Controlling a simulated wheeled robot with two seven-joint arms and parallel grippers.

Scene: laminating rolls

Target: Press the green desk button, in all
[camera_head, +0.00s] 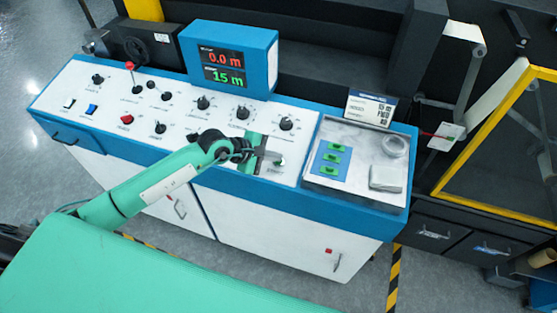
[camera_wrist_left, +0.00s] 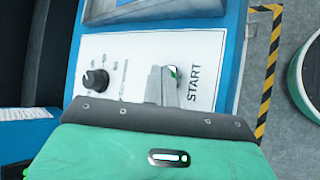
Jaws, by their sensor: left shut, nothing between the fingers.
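The green desk button (camera_wrist_left: 174,73) is beside the START label on the white panel in the left wrist view. Only part of it shows, behind my gripper's fingertips. In the head view it shows as a small spot (camera_head: 281,161) near the panel's front edge, just right of the fingers. My left gripper (camera_wrist_left: 162,86) is shut and empty, its fingertips right at the button. It also shows in the head view (camera_head: 272,157) over the panel. I cannot tell whether the fingertips touch the button. My right gripper is in neither view.
The console panel (camera_head: 186,112) carries several black knobs, a red button (camera_head: 127,119) and a red-topped lever (camera_head: 130,67). A display (camera_head: 226,68) reads 0.0 m and 15 m. A grey tray (camera_head: 340,190) with green pieces (camera_head: 333,158) stands right of the gripper.

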